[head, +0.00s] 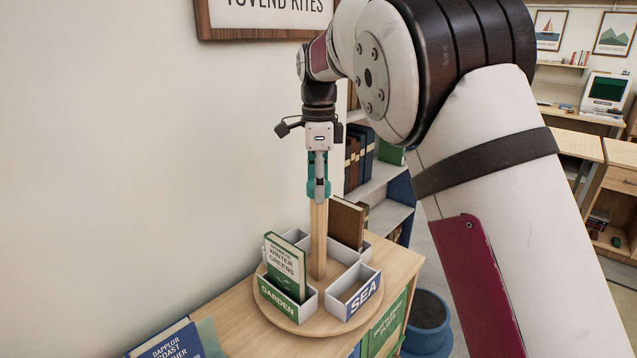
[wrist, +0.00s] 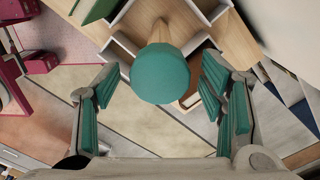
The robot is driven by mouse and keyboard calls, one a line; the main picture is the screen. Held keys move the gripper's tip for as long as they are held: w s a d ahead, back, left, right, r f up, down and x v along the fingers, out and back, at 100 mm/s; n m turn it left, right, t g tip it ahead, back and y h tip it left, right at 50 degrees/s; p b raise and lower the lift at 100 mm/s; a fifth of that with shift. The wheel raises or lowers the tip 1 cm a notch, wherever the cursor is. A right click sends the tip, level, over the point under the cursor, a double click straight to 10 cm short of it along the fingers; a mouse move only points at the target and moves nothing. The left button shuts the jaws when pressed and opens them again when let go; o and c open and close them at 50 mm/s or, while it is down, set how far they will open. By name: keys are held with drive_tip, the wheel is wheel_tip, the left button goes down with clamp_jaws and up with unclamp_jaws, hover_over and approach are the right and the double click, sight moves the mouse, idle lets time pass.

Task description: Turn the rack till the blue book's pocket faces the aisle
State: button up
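The round wooden rack (head: 300,327) stands on a cabinet top, with a wooden post (head: 319,240) at its middle. White pockets surround the post. The green-labelled GARDEN pocket (head: 279,300) holds a green book (head: 285,265). The blue-labelled SEA pocket (head: 361,295) faces front right and looks empty. A brown book (head: 346,223) stands in a back pocket. A blue book (head: 170,345) rests outside the rack at lower left, partly cut off. My gripper (head: 319,190) is open at the post's top. The wrist view shows the teal knob (wrist: 160,73) between its spread fingers, touching neither.
The wall is close on the left. A bookcase (head: 385,185) stands behind the cabinet (head: 235,320). A blue bin (head: 428,320) is on the floor at its right. A green sign (head: 388,325) is on the cabinet's side. Open floor lies to the right, partly behind my arm.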

wheel_tip(320, 180, up, 12)
idle(0.6)
